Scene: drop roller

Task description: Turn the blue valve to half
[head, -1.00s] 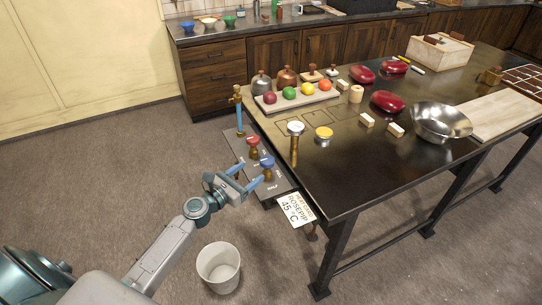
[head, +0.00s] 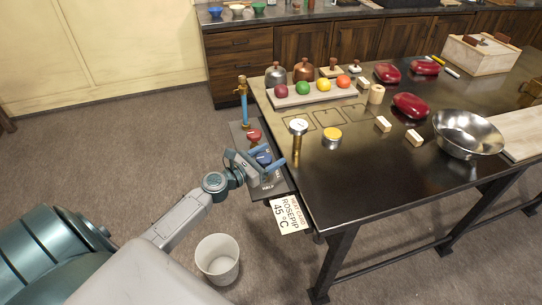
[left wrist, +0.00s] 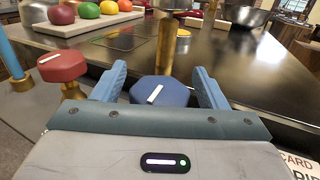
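The blue valve (left wrist: 172,92) is a round blue knob with a white line on top, tilted slightly in the left wrist view. In the head view the blue valve (head: 264,158) is partly hidden by my gripper. My left gripper (head: 265,161) is open, with its blue fingers on either side of the knob. In the left wrist view my left gripper (left wrist: 158,88) shows narrow gaps beside the knob, so contact is not clear. My right gripper is in neither view.
A red valve (head: 254,135) stands beside the blue one on a grey panel at the table's edge. A brass post with a round gauge (head: 298,127) stands close by. A card reading 45 °C (head: 288,214) hangs below. A white bin (head: 218,259) is on the floor.

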